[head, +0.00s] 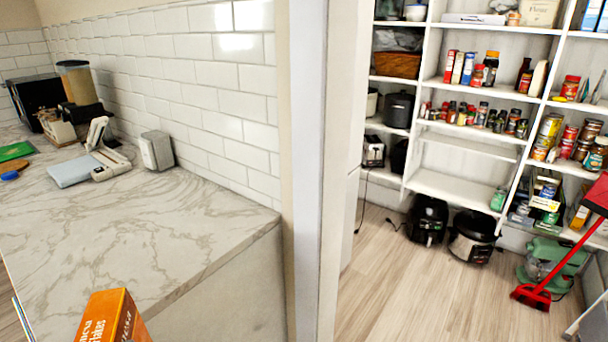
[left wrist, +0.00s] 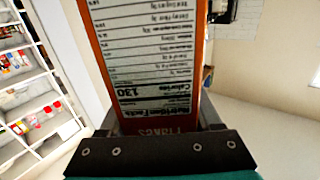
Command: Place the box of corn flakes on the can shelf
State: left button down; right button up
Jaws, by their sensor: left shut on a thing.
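An orange box of corn flakes (head: 112,316) shows at the bottom left of the head view, in front of the marble counter's edge. In the left wrist view the box (left wrist: 148,62) fills the middle, its nutrition panel towards the camera. My left gripper (left wrist: 160,125) is shut on the box. In the head view the left gripper is hidden below the frame. The can shelf (head: 575,167), with several cans and jars on it, stands at the far right of the pantry. My right gripper is not in view.
A white door frame (head: 312,170) stands between the marble counter (head: 130,225) and the pantry. An air fryer (head: 427,220), a cooker (head: 473,238), a green mixer (head: 552,262) and a red broom (head: 532,296) stand on the pantry floor. The wooden floor (head: 420,300) nearer me is clear.

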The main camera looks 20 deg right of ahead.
aim_at(446, 187)
jog(key=i+l+z, duration=0.3)
jog(key=l+z, duration=0.15)
jog(key=l, duration=0.15)
jog(key=i+l+z, duration=0.35)
jog(key=l+z, duration=0.15)
jog(key=i+l+z, duration=0.3)
jog(key=i+z, duration=0.15)
jog(key=i+l+z, duration=0.15)
jog(key=i+z, duration=0.35)
jog(key=i+j, duration=0.1)
jog(key=i, duration=0.5)
jog(key=i+j+u, duration=0.1)
jog(key=i, duration=0.45)
